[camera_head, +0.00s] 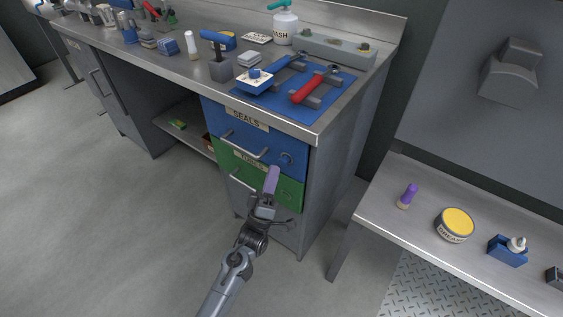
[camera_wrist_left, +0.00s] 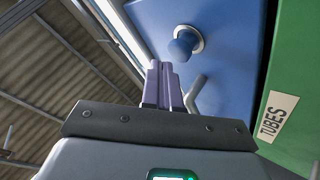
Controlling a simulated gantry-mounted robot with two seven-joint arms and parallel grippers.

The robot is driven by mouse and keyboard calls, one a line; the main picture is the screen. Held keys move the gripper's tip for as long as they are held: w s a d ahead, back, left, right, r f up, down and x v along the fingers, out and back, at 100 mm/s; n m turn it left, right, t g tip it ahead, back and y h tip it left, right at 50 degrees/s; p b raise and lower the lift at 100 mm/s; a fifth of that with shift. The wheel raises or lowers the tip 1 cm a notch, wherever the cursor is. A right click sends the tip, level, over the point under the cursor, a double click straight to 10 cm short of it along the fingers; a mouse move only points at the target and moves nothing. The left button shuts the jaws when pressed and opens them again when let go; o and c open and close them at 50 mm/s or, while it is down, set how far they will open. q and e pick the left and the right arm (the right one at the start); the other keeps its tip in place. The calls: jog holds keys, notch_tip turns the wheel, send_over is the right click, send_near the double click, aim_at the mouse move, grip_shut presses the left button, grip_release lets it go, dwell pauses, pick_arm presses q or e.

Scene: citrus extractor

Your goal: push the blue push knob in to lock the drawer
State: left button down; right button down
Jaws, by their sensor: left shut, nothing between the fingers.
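The blue push knob (camera_head: 286,159) stands out at the right end of the blue drawer front labelled SEALS (camera_head: 230,128). In the left wrist view the round blue knob (camera_wrist_left: 183,44) sits in a pale ring, clear of my fingers. My left gripper (camera_head: 272,174) has purple fingers and is shut with nothing in it. It is in front of the drawers, just below and left of the knob in the head view. The fingertips also show in the left wrist view (camera_wrist_left: 161,66), apart from the knob. The blue drawer looks closed. My right gripper is not in view.
The green TUBES drawer (camera_head: 230,160) is directly below. Bar handles (camera_head: 241,144) stick out from the fronts. The bench top above holds a blue mat (camera_head: 262,106) with tools. A side table (camera_head: 385,212) stands at right. Open floor lies in front.

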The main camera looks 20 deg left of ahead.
pick_arm(q)
jog(key=shift+s+a+p, duration=0.3)
jog(key=shift+s+p, duration=0.3)
jog(key=shift+s, duration=0.2)
jog(key=shift+s+a+p, duration=0.25)
jog(key=shift+s+p, duration=0.4)
jog(key=shift+s, duration=0.1)
jog(key=shift+s+a+p, duration=0.3)
jog(key=shift+s+p, duration=0.3)
jog(key=shift+s, duration=0.2)
